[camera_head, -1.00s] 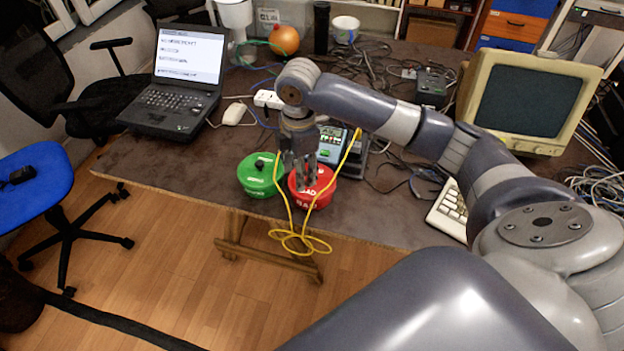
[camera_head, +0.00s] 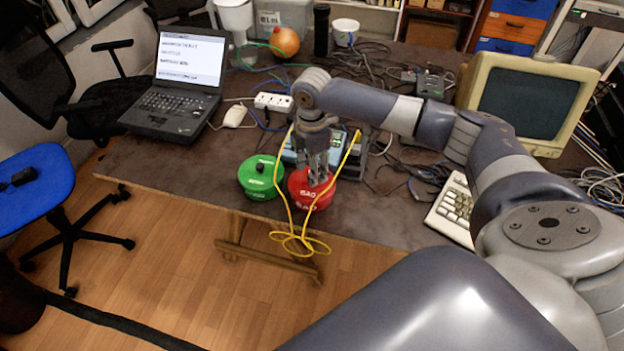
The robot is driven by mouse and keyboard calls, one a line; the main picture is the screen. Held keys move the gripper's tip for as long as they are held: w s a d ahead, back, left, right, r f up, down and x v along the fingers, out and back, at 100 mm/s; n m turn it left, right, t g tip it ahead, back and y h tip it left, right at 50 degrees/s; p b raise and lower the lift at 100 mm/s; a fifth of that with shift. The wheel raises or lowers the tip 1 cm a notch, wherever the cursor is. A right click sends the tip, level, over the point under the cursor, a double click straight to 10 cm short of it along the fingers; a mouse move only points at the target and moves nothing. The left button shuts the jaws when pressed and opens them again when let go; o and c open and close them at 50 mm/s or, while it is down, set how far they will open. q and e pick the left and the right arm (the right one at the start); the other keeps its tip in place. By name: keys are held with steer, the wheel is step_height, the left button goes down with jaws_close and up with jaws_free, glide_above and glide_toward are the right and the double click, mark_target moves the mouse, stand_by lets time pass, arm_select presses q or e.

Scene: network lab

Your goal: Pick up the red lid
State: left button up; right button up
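The red lid (camera_head: 301,181) sits on top of a round red container (camera_head: 312,202) with white lettering near the front edge of the table. My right gripper (camera_head: 318,178) points down over the lid from above, its fingertips at or just above the lid's centre. The fingers cover the middle of the lid, so any knob there is hidden. I cannot tell whether the fingers touch the lid or how far apart they are. My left gripper is not in view.
A green lidded container (camera_head: 258,178) stands close to the left of the red one. A yellow cable (camera_head: 290,236) loops past the red container and hangs over the table edge.

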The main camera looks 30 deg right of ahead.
step_height(320, 180, down, 2)
steer(key=shift+f, duration=0.1)
jaws_close()
stand_by(0.4)
